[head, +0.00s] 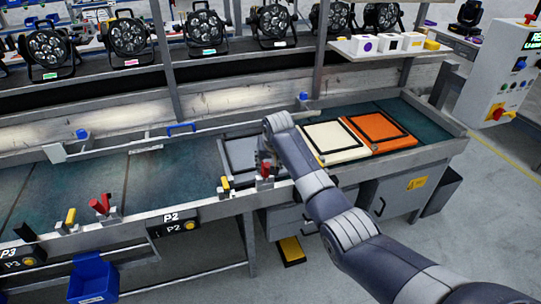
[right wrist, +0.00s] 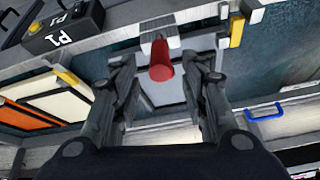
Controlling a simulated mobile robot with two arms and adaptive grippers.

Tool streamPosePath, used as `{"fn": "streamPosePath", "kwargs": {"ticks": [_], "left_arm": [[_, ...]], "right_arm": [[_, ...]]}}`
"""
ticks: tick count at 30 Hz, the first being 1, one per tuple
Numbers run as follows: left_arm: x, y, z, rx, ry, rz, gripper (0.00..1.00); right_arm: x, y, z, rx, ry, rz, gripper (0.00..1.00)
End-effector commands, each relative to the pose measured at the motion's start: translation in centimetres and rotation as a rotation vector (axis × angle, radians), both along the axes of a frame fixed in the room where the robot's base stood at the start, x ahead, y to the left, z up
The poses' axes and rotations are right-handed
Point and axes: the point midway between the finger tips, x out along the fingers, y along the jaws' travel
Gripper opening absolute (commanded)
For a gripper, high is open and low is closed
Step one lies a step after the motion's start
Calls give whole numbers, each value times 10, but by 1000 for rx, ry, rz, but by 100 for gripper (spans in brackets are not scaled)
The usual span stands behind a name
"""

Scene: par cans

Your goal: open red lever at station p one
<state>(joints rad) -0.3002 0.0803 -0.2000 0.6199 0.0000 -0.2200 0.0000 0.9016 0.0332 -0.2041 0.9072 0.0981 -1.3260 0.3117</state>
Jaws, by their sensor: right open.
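The red lever (right wrist: 161,66) of station P1 sits on a pale bracket on the bench's front rail, beside the black P1 box (right wrist: 62,30). In the head view the lever (head: 265,170) shows just below my right gripper (head: 264,153), which my own arm partly hides. In the right wrist view my right gripper (right wrist: 164,75) is open. Its two fingers stand on either side of the red lever, with gaps on both sides; contact is not visible. My left gripper is in neither view.
Station P2 (head: 174,222) is to the left. A blue handle (head: 181,128) is on the back rail.

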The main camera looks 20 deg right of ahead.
Motion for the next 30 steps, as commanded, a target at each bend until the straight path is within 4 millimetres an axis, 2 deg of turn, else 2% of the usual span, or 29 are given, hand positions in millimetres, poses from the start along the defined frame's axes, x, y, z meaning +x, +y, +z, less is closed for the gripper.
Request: {"fn": "streamPosePath", "kwargs": {"ticks": [7,13,30], "left_arm": [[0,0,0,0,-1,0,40],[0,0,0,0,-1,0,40],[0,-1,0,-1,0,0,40]], "right_arm": [[-16,1,32,1,-1,0,40],[-25,1,49,1,0,0,40],[-28,1,52,0,3,0,40]]}}
